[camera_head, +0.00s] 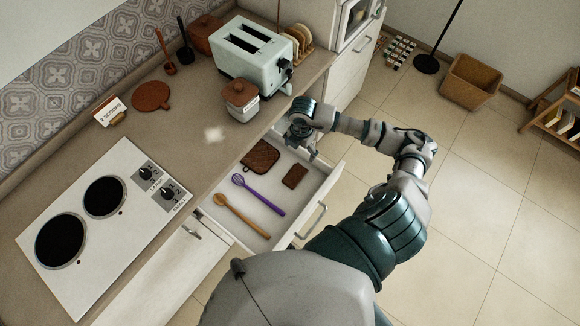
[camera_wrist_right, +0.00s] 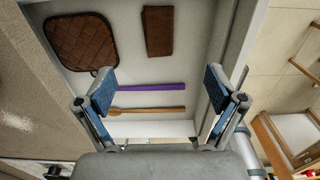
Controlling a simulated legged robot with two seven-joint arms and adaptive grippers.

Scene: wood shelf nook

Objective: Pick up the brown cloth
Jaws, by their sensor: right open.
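The brown cloth (camera_head: 295,176) is a small folded dark brown rectangle lying flat in the open white drawer (camera_head: 316,204). In the right wrist view the cloth (camera_wrist_right: 158,31) lies near the top middle, beyond the fingertips and apart from them. My right gripper (camera_head: 303,142) is above the far end of the drawer. In its wrist view the right gripper (camera_wrist_right: 160,88) is open, its two blue-padded fingers wide apart with nothing between them. My left gripper is not in view.
A quilted brown pot holder (camera_head: 261,154) lies beside the cloth. A purple whisk (camera_head: 258,195) and a wooden spoon (camera_head: 242,215) are also in the drawer. The counter above holds a toaster (camera_head: 254,52), a canister (camera_head: 241,101) and a cooktop (camera_head: 98,222).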

